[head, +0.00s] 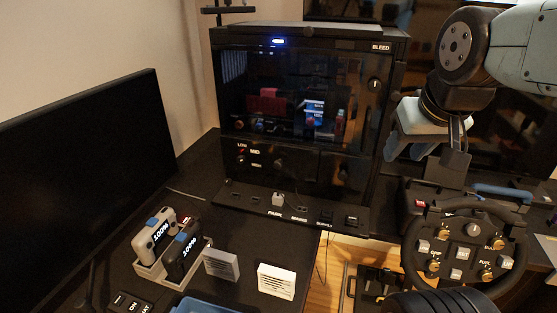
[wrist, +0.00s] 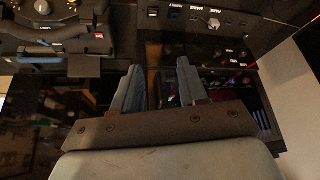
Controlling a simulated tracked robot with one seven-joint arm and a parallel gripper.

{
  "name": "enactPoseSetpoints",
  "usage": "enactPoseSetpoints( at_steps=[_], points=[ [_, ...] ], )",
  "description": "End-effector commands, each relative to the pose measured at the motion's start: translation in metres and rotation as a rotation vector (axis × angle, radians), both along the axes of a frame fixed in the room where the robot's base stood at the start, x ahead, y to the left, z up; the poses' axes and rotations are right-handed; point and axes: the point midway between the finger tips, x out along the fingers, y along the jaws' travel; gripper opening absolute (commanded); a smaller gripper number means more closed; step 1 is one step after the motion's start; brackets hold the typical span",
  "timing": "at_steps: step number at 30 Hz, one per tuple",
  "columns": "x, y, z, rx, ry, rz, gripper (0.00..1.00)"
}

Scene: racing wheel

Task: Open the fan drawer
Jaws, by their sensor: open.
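A black PC-like cabinet (head: 310,120) stands at the back of the desk, with a glossy dark front marked BLEED. I cannot tell for sure which part is the fan drawer; no drawer visibly stands out from the front. My gripper is at the right of the cabinet in the head view, apart from it, with its fingertips hard to make out there. In the wrist view my gripper (wrist: 159,76) is open, with nothing seen between its two grey-blue fingers.
A switch ledge (head: 290,207) juts out below the cabinet front. A racing wheel (head: 465,250) stands at the lower right. A dark monitor (head: 90,190) is at the left. Two battery-like devices sit in a grey holder (head: 150,268), near two white cards (head: 277,281).

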Motion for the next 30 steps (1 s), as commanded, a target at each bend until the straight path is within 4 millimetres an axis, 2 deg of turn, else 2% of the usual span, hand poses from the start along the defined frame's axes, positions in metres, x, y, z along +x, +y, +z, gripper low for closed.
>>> enactPoseSetpoints(
  at_steps=[4, 9, 13, 21, 30],
  points=[
    [0.0, 0.0, 0.0, 0.0, 0.0, 0.0, 0.43],
    [0.002, 0.0, -0.003, -0.018, 0.02, 0.015, 0.58],
    [0.008, -0.006, -0.016, -0.092, 0.098, 0.074, 0.59],
    [0.03, -0.018, -0.055, -0.385, 0.356, 0.295, 0.59],
    [0.066, -0.024, -0.086, -0.756, 0.606, 0.571, 0.59]
  ],
)
